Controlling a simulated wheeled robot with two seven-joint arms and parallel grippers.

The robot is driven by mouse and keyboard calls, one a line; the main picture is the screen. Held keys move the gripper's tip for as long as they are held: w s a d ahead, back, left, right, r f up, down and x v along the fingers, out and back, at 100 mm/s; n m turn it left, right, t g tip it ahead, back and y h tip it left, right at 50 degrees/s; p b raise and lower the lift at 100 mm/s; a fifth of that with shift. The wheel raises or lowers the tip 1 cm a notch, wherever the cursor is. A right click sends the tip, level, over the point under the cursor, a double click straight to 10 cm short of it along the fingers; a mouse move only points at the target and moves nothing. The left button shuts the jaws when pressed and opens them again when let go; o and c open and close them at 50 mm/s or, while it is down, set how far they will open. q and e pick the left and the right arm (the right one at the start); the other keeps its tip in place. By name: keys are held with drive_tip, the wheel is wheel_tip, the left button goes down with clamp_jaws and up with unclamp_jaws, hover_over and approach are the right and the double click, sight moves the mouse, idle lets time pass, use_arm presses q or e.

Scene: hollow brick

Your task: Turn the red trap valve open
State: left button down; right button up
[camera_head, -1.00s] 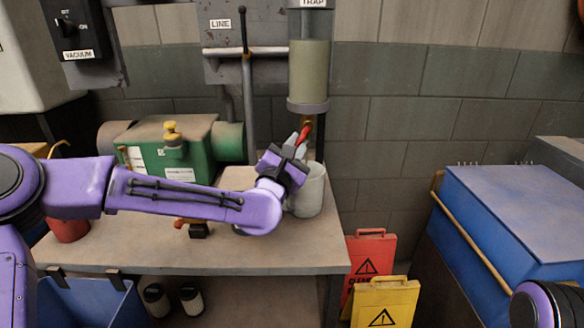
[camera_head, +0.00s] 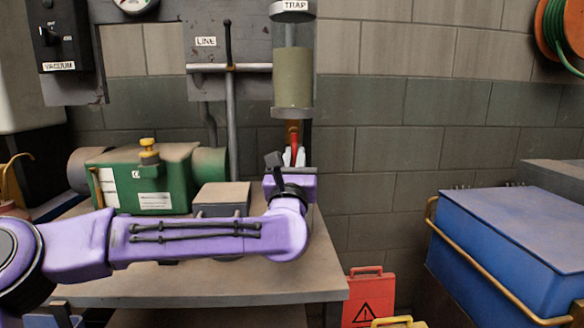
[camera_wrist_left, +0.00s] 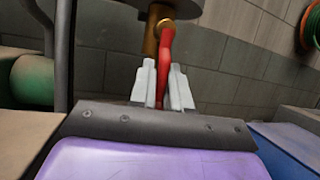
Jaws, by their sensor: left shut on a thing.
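The trap (camera_head: 292,78) is a clear upright cylinder of murky yellowish liquid on the wall panel, labelled TRAP. Below it is a brass outlet (camera_head: 291,127) with the red valve handle (camera_head: 295,148), which hangs nearly straight down. My left gripper (camera_head: 294,157) is shut on this handle from below. In the left wrist view the red handle (camera_wrist_left: 166,48) bends down from the brass pipe (camera_wrist_left: 151,38) between the pale fingers of my left gripper (camera_wrist_left: 164,88). The handle's lower end is partly hidden by the fingers. My right gripper is not in view.
A green pump (camera_head: 150,180) with a yellow cap stands on the bench (camera_head: 200,287), left of the gripper, with a grey box (camera_head: 221,198) nearer. A vertical pipe (camera_head: 231,120) runs beside the trap. A blue bin (camera_head: 510,240) and red warning sign (camera_head: 368,297) are at right.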

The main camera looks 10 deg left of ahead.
use_arm(q)
drive_tip(key=shift+f, duration=0.1)
idle(0.3)
drive_tip(key=c, duration=1.2)
unclamp_jaws()
drive_tip(key=shift+w+d, duration=0.1)
drive_tip(key=shift+o, duration=0.2)
drive_tip(key=a+b+v, duration=0.1)
drive_tip(key=v, duration=0.9)
drive_tip(key=shift+s+d, duration=0.3)
drive_tip(key=shift+d, duration=0.15)
drive_tip(key=shift+f, duration=0.2)
